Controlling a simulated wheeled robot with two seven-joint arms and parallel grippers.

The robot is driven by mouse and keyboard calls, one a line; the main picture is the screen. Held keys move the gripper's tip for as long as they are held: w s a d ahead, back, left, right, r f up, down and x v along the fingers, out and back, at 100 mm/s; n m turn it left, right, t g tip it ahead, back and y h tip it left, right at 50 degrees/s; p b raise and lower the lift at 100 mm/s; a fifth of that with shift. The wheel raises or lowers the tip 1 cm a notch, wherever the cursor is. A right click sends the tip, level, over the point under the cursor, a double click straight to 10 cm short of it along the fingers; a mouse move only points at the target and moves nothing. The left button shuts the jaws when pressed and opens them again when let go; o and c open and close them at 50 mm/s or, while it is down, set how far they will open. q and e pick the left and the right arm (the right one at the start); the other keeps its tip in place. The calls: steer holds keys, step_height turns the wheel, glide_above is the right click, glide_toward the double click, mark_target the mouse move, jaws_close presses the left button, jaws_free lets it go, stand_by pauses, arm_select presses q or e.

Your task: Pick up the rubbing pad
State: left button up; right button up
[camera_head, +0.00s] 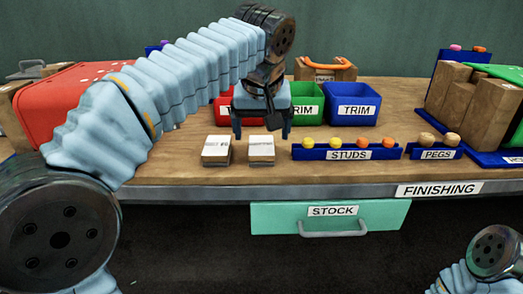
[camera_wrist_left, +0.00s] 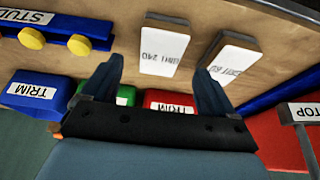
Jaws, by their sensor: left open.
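Two small pale blocks with white printed labels lie side by side on the wooden bench; they look like rubbing pads. One is the left block (camera_head: 216,150), the other the right block (camera_head: 261,149). In the left wrist view the right block (camera_wrist_left: 163,48) shows between the fingers, and the left block (camera_wrist_left: 230,55) is beside one fingertip. One label seems to read 240; the other is hard to read. My left gripper (camera_head: 261,132) is open and empty, pointing down just behind and above the right block. It also shows in the left wrist view (camera_wrist_left: 158,88). My right gripper is out of view.
Red, green (camera_head: 306,100) and blue (camera_head: 352,103) TRIM bins stand behind the gripper. A STUDS rack (camera_head: 346,152) and a PEGS rack (camera_head: 434,150) lie to the right. A red box (camera_head: 60,95) is at left. A STOCK drawer (camera_head: 330,225) is under the bench edge.

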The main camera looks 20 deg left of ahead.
mark_target(261, 144)
arm_select(q)
steer(key=x, duration=0.4)
steer(key=c, duration=1.2)
